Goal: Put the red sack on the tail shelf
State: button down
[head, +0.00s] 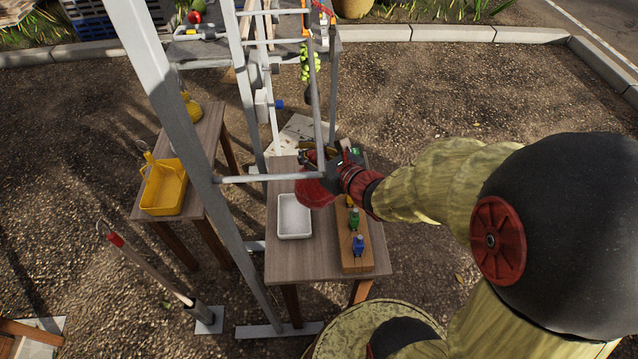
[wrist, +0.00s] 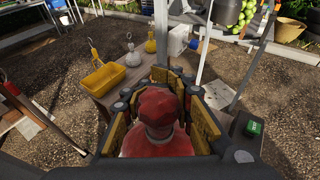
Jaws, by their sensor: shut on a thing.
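The red sack (wrist: 155,122) is between the dark, yellow-padded fingers of my gripper (wrist: 160,95) in the wrist view, its gathered top toward the camera. In the head view the red sack (head: 314,190) hangs at my gripper (head: 325,165), above the back part of the near wooden table, just behind the white tray. My gripper is shut on it; a grey frame bar partly hides it there. A grey shelf surface (head: 210,50) stands at the back behind the metal frame; I cannot tell whether it is the tail shelf.
The near wooden table (head: 290,265) holds a white tray (head: 294,232) and a wooden block with small coloured items (head: 357,245). A side table at left holds a yellow basket (head: 165,205). Grey metal posts and bars (head: 195,160) stand close to my gripper. A red-tipped pole (head: 150,267) leans at left.

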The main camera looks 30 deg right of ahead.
jog(key=w+d+f+b, duration=0.6)
jog(key=w+d+f, duration=0.1)
jog(key=w+f, duration=0.4)
jog(key=shift+f, duration=0.75)
jog(key=shift+w+d, duration=0.1)
jog(key=shift+f, duration=0.15)
jog(key=c, duration=1.5)
grip_release()
jog(key=shift+f, duration=0.1)
jog(key=shift+c, duration=0.2)
jog(key=shift+o, duration=0.4)
